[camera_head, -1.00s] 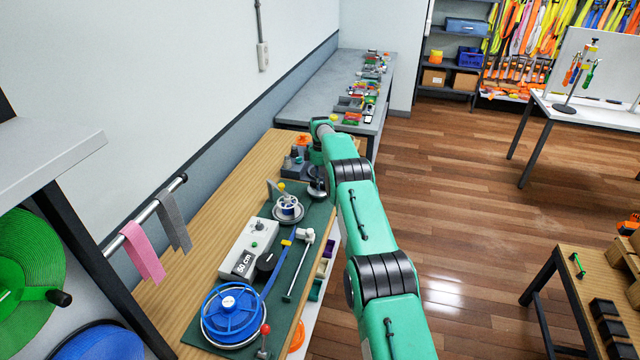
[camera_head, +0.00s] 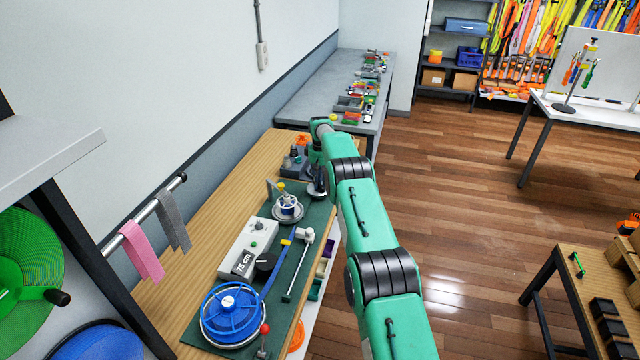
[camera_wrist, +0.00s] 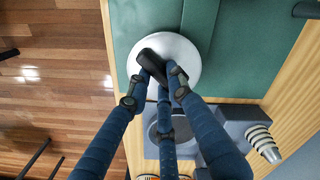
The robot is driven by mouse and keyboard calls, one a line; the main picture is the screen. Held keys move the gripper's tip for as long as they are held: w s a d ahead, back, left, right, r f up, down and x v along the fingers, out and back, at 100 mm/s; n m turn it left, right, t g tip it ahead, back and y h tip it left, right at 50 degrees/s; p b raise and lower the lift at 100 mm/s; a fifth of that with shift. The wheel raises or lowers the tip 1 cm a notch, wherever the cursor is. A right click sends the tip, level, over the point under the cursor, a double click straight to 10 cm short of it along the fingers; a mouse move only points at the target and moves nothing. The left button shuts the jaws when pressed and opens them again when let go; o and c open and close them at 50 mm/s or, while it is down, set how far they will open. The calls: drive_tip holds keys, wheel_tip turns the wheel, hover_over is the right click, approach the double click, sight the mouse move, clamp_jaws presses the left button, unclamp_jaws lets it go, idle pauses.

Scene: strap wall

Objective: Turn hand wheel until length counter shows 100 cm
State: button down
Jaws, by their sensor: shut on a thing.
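In the head view my gripper (camera_head: 317,182) is at the far end of the board, largely hidden by my own arm. A blue strap (camera_head: 277,268) runs along the board from a blue reel (camera_head: 231,314).
A red-tipped lever (camera_head: 264,330) and a metal bar (camera_head: 300,265) are at the board's right side. A grey device (camera_wrist: 235,118) with a striped cylinder sits close to the wheel. Open floor lies right of the bench.

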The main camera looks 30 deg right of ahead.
drive_tip(key=c, duration=1.5)
unclamp_jaws()
drive_tip(key=shift+c, duration=0.2)
drive_tip(key=shift+r, duration=0.15)
wheel_tip(320, 180, up, 12)
